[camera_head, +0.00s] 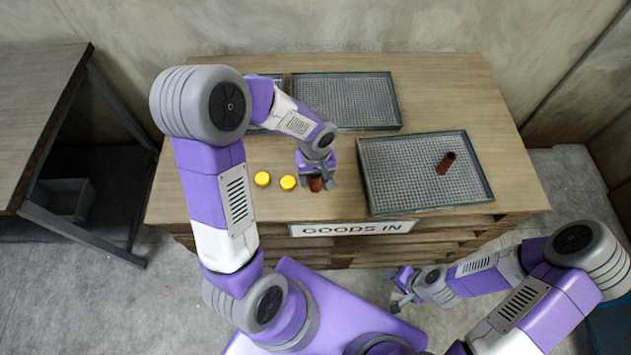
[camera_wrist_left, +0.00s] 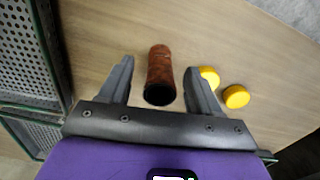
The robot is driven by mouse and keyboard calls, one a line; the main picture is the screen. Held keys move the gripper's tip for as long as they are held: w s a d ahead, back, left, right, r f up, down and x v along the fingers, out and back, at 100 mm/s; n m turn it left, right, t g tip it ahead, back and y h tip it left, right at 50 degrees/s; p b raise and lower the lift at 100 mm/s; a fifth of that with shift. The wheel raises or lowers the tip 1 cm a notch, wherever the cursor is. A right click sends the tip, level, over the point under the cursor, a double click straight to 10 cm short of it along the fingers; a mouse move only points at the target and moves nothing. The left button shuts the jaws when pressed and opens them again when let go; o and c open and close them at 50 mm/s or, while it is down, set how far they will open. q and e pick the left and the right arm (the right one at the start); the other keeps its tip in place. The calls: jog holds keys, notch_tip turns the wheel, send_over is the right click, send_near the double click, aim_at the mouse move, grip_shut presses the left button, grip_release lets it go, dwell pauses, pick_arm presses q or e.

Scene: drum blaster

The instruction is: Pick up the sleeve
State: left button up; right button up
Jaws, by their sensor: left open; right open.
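A brown, rust-coloured sleeve (camera_head: 316,184) is on the wooden table near its front edge, partly hidden by my left gripper in the head view. In the left wrist view the sleeve (camera_wrist_left: 160,75) lies between the two fingers, its dark open end toward the palm, with gaps on both sides. My left gripper (camera_head: 318,183) is open around it and also shows in the wrist view (camera_wrist_left: 158,85). A second brown sleeve (camera_head: 446,162) is in the right mesh tray (camera_head: 376,192). My right gripper (camera_head: 398,290) is open and empty, in front of the table.
Two yellow round pieces (camera_head: 262,179) sit left of the near sleeve; they also show in the left wrist view (camera_wrist_left: 236,96). An empty mesh tray (camera_head: 345,76) is at the back, with another mostly hidden beside it. A GOODS IN sign (camera_head: 352,228) is on the front edge.

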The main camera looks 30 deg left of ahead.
pick_arm(q)
notch_tip(320, 180, down, 3)
jog(key=shift+b, duration=0.35)
jog(key=shift+c, duration=0.3)
jog(key=shift+r, duration=0.1)
grip_shut()
